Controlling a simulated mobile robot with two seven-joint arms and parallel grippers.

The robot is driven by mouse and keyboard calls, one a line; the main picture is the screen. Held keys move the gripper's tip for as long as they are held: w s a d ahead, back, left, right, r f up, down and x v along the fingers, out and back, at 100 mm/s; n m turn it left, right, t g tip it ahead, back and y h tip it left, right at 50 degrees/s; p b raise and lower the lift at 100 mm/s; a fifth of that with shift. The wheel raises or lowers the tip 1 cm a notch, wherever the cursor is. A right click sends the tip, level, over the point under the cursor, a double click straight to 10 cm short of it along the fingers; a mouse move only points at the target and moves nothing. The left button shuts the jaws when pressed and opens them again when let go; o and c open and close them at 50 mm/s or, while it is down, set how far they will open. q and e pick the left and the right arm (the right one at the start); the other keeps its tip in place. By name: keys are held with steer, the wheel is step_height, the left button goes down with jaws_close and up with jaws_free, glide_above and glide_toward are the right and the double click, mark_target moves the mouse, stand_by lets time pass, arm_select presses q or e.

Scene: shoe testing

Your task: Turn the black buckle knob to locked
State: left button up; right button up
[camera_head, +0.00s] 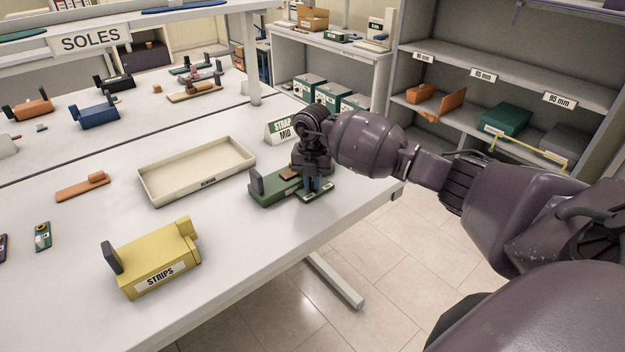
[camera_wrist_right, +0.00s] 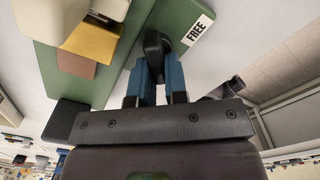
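The black buckle knob (camera_wrist_right: 155,46) shows in the right wrist view on a green base plate (camera_wrist_right: 180,14), beside a white label reading "FREE" (camera_wrist_right: 198,30). My right gripper (camera_wrist_right: 156,76) has its two blue fingers on either side of the knob, and they look closed against it. In the head view my right gripper (camera_head: 313,184) points down over the right end of the green fixture (camera_head: 275,192) and hides the knob. The fixture has a dark upright plate at its left end and a brown block on top. My left gripper is not in view.
A cream tray (camera_head: 150,190) and a yellow "STRIPS" fixture (camera_head: 155,262) sit to the left. The table's right edge is close to the gripper. Bare white table (camera_head: 240,235) lies in front.

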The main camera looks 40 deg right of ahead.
steer(key=shift+n, duration=0.3)
jaws_close()
steer(key=n, duration=0.2)
steer(key=shift+s+d+n, duration=0.15)
steer(key=shift+d+n, duration=0.05)
steer(key=shift+n, duration=0.2)
steer(key=n, duration=0.1)
steer(key=n+b, duration=0.1)
steer(key=n, duration=0.3)
steer(key=shift+d+b, duration=0.25)
steer(key=shift+b, duration=0.1)
steer(key=shift+n, duration=0.7)
steer(key=shift+d, duration=0.1)
steer(key=shift+o, duration=2.2)
jaws_free()
